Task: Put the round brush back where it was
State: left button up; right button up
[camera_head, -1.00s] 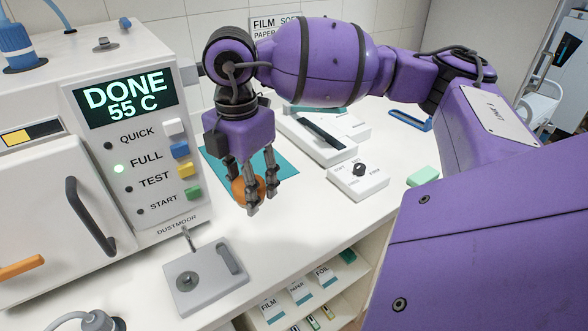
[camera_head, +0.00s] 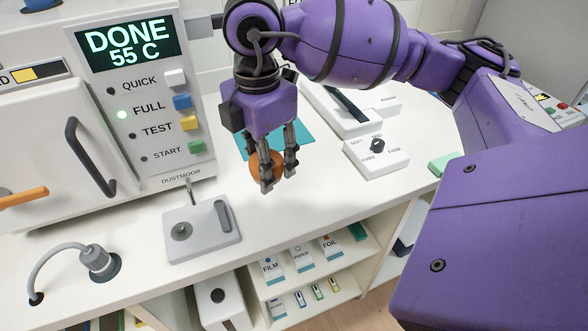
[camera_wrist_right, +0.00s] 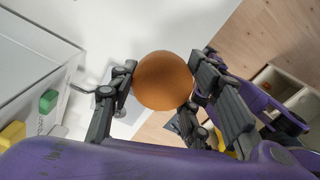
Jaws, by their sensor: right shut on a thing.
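My right gripper (camera_head: 278,178) is shut on a round orange-brown thing (camera_head: 257,163), which I take to be the round brush. It hangs above the white counter, in front of the teal mat (camera_head: 294,143). My left gripper is not in view.
The white machine reading DONE 55 C (camera_head: 190,80) stands left of the gripper. A grey plate with a lever (camera_head: 203,238) lies in front of it. A dial box (camera_head: 376,156) is at right. Shelves (camera_head: 325,265) sit below the counter edge. A hooked grey fitting (camera_head: 98,262) is front left.

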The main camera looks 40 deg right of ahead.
jog(key=w+d+f, duration=0.3)
jog(key=d, duration=0.3)
send_over(292, 178)
jog(key=f, duration=0.4)
jog(key=shift+s+a+f, duration=0.2)
jog(key=shift+a, duration=0.2)
jog(key=f, duration=0.1)
jog(key=d+f, duration=0.1)
jog(key=f, duration=0.1)
jog(key=shift+w+f, duration=0.15)
jog(key=shift+f, duration=0.1)
jog(key=shift+a+f, duration=0.1)
jog(key=shift+f, duration=0.2)
jog(key=shift+f, duration=0.2)
jog(key=o, duration=1)
jog(key=shift+o, duration=0.2)
jog(key=shift+r, duration=0.1)
